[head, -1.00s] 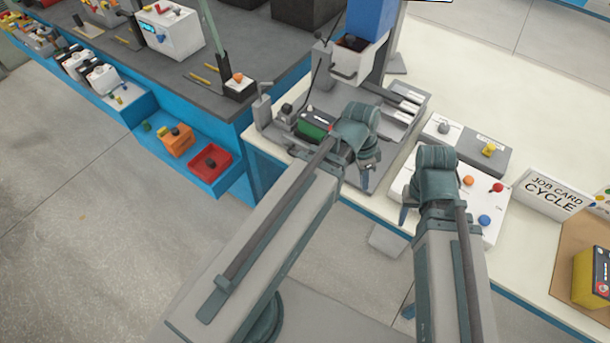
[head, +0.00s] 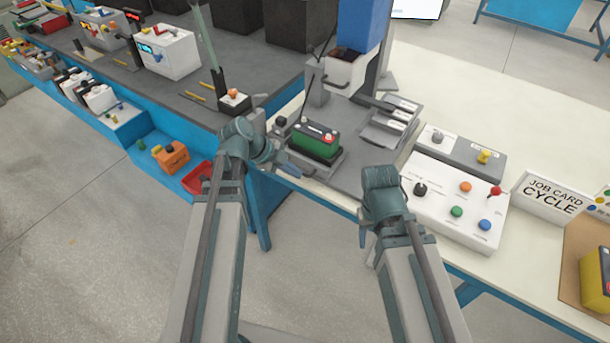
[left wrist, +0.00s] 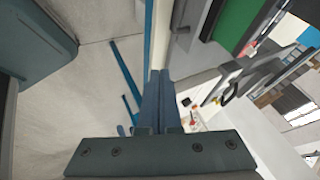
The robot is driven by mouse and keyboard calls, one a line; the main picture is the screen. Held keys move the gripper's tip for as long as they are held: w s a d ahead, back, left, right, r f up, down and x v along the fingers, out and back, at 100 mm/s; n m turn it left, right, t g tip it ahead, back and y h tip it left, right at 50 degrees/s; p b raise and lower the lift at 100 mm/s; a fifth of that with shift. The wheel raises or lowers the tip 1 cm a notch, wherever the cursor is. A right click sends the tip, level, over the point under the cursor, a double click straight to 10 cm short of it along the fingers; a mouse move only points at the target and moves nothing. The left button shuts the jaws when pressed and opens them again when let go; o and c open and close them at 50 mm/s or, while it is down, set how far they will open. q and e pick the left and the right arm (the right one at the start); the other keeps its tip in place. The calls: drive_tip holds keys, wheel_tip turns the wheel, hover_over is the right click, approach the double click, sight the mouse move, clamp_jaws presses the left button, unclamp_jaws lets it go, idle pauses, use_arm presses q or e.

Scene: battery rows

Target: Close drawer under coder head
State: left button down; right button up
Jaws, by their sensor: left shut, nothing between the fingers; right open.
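The coder head (head: 345,72) is the grey box under the blue column. Below and in front of it, a green battery (head: 316,147) with a grey-black top sits on a dark drawer tray (head: 322,172) on the grey machine base, apparently pulled out toward me. My left gripper (head: 293,170) is shut and empty at the tray's front left edge; I cannot tell if it touches. In the left wrist view its closed fingers (left wrist: 155,98) point toward the bench edge, with the battery's green side (left wrist: 235,22) at upper right. My right gripper (head: 364,228) is open, low before the bench edge.
A button panel (head: 452,203) stands right of my right gripper, with a job card sign (head: 553,195) beyond it. A small post with an orange button (head: 234,100) stands left of the machine. Open floor lies left of my arms.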

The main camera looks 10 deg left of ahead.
use_arm(q)
drive_tip(key=b+x, duration=0.2)
drive_tip(key=x, duration=0.1)
drive_tip(key=w+b+x, duration=0.1)
drive_tip(key=b+x, duration=0.1)
drive_tip(key=x, duration=0.2)
drive_tip(key=w+r+b+x, duration=0.1)
drive_tip(key=b+x, duration=0.1)
drive_tip(key=x, duration=0.1)
drive_tip(key=shift+w+d+f+b, duration=0.2)
drive_tip(key=shift+d+b, duration=0.15)
drive_tip(key=shift+d, duration=0.05)
drive_tip(key=shift+w+d, duration=0.2)
drive_tip(key=shift+w, duration=0.3)
drive_tip(key=w+d, duration=0.2)
drive_tip(key=w, duration=0.3)
drive_tip(key=w+d, duration=0.2)
drive_tip(key=w, duration=0.3)
drive_tip(key=w+d, duration=0.2)
drive_tip(key=w, duration=0.4)
drive_tip(key=shift+w, duration=0.4)
drive_tip(key=shift+r, duration=0.1)
drive_tip(key=shift+s+d, duration=0.1)
